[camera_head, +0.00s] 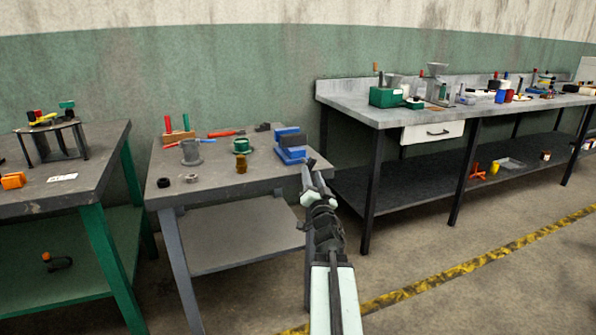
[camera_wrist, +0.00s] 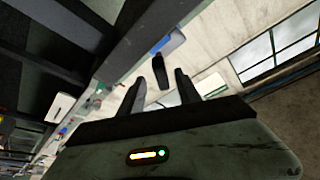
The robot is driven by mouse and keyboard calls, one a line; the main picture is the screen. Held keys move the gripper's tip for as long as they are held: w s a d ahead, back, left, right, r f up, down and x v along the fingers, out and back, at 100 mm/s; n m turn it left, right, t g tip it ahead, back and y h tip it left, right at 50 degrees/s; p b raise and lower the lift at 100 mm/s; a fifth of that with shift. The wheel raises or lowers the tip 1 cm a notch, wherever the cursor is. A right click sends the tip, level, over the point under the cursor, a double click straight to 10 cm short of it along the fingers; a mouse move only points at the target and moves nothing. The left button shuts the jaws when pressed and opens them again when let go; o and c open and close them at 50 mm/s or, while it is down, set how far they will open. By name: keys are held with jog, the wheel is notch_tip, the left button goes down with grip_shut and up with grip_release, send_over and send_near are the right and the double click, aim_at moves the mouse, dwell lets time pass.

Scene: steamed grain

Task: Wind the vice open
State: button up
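The blue vice (camera_head: 291,155) stands at the right front edge of the small grey table, with a dark block at its jaws. My gripper (camera_head: 312,172) is just in front of the vice, at the table's right edge. In the wrist view my gripper (camera_wrist: 162,90) has its two dark fingers apart. A short dark bar (camera_wrist: 160,70), which looks like the vice's handle, shows between and beyond them; I cannot tell whether it touches a finger. A blue part of the vice (camera_wrist: 172,45) shows behind it.
The small grey table (camera_head: 215,185) also bears a grey flanged part (camera_head: 191,153), a green one (camera_head: 242,146), a brass piece (camera_head: 241,166) and dark rings. A long workbench (camera_head: 365,115) stands to the right, a green-legged bench (camera_head: 85,185) to the left. Floor at right is clear.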

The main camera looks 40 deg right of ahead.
aim_at(307, 163)
jog(key=shift+w+d+r, duration=0.25)
jog(key=shift+w+r, duration=0.05)
jog(key=shift+w, duration=0.15)
jog(key=p+x, duration=0.2)
jog(key=x, duration=0.5)
jog(key=shift+p, duration=0.35)
jog(key=shift+a+f, duration=0.1)
grip_shut()
